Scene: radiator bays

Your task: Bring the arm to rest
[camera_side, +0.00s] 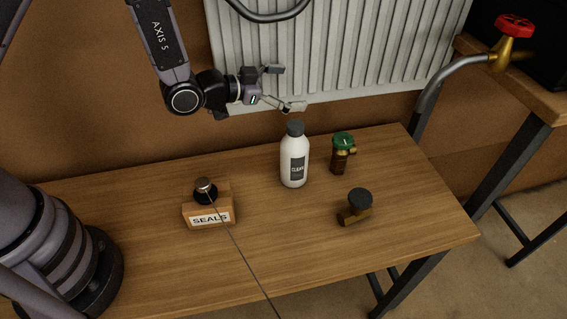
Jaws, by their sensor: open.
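My gripper (284,88) is in the upper middle of the side view, in front of the white radiator. Its two fingers are spread apart and point to the right. Nothing is between them. It is in the air above the wooden table (270,260), higher in the picture than the white bottle (294,165). The gripper appears apart from the bottle. How close it is to the radiator I cannot tell from this view.
A wooden SEALS block (209,217) with a dark knob stands on the table, a thin line running from it. The radiator (340,45) is behind; a red-handled tap (514,27) is upper right.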

